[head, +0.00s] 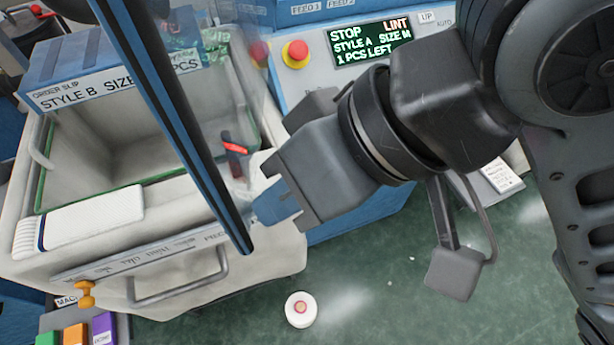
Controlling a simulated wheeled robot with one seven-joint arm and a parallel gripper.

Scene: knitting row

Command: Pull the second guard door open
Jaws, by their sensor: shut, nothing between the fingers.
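A guard door (172,120) with a dark blue frame bar and a clear panel stands out at a slant over the cream bin, apart from the machine front. I cannot tell from this view whether it is the second door. My gripper (274,203) is just right of the bar's lower end, with its blue fingertips pointing left toward it. The fingers are shut and hold nothing. I cannot tell whether they touch the door. No door handle is clearly visible.
A machine panel (305,90) has a red stop button (298,51) and a display (371,42) reading STOP and LINT. The cream bin (20,215) has a front handle (183,289) and folded white knitwear (92,217). A white yarn cone (300,310) stands on green floor (400,290).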

